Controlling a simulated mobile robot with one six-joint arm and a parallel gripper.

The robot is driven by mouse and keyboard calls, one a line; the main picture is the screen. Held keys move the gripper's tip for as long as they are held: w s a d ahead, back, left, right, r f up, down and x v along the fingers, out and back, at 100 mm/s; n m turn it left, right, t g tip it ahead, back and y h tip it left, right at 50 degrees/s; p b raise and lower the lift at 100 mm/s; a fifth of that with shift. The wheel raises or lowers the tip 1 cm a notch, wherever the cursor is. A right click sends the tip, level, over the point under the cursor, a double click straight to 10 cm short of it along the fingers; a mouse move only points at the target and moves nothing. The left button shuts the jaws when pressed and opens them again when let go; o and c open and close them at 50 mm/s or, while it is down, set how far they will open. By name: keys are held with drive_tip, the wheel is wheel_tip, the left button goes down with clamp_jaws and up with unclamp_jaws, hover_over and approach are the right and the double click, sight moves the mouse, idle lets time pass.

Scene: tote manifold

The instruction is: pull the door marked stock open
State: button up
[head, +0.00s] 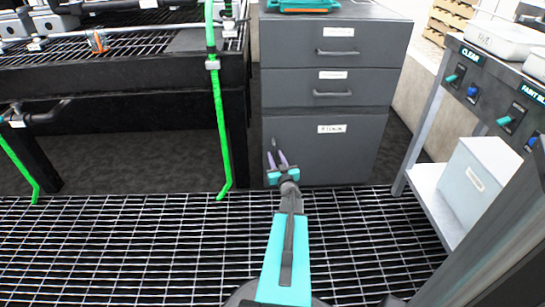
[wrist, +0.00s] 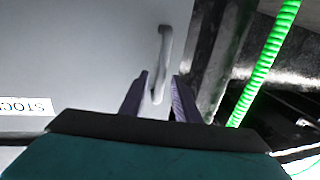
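The door marked STOCK (head: 350,155) is the lower front of the grey cabinet and looks shut. In the head view my gripper (head: 275,153) is in front of the door's left side and partly hides the handle. In the wrist view my gripper (wrist: 159,78) is open, its two purple fingers on either side of the handle's near end. The handle appears between the fingers, with a gap showing on each side.
Two drawers (head: 333,52) with bar handles are above the door. A green pipe (head: 218,120) stands left of the cabinet. A bench (head: 425,115) with switches and a white box (head: 478,185) is at right. The grating floor (head: 130,245) in front is clear.

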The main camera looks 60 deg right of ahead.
sight(274, 153)
drive_tip(key=shift+b+x, duration=0.4)
drive_tip(key=shift+x, duration=1.15)
